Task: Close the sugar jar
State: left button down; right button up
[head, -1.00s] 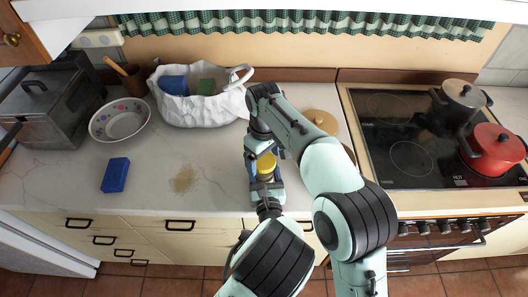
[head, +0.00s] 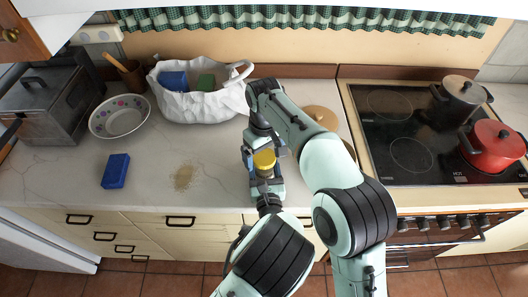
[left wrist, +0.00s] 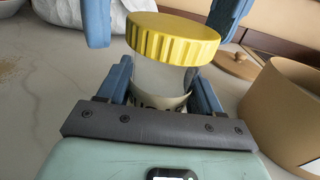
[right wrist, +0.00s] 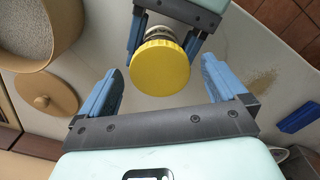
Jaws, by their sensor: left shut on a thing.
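The sugar jar (left wrist: 160,80) is clear with a pale label and stands upright in my left gripper (left wrist: 160,92), which is shut on its sides. The yellow ribbed lid (left wrist: 175,38) sits on top of the jar; I cannot tell how tightly. It also shows in the head view (head: 264,160) and in the right wrist view (right wrist: 160,68). My right gripper (right wrist: 162,85) is open above the lid, with one finger on either side and a gap to each. In the head view my right arm partly hides the jar.
A tan canister (left wrist: 285,115) and a round wooden lid (right wrist: 45,95) are close by. A white bag (head: 200,108), a flowered bowl (head: 119,116), a blue sponge (head: 116,171) and brown grains (head: 184,177) lie left. The stove (head: 405,150) holds two pots at right.

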jog(key=shift+r, duration=0.1)
notch_tip(320, 180, up, 7)
jog(key=shift+r, duration=0.2)
dwell(0.4)
pick_arm(q)
jog(key=shift+c, duration=0.5)
grip_release()
pick_arm(e)
jog(key=f+b, duration=0.2)
jog(key=f, duration=0.1)
jog(key=shift+s+f, duration=0.1)
jog(key=shift+s, duration=0.3)
pick_arm(q)
jog(key=s+d, duration=0.1)
jog(key=s, duration=1.2)
jog(key=shift+s+d, duration=0.15)
jog(key=shift+d, duration=0.15)
jog(key=shift+a, duration=0.1)
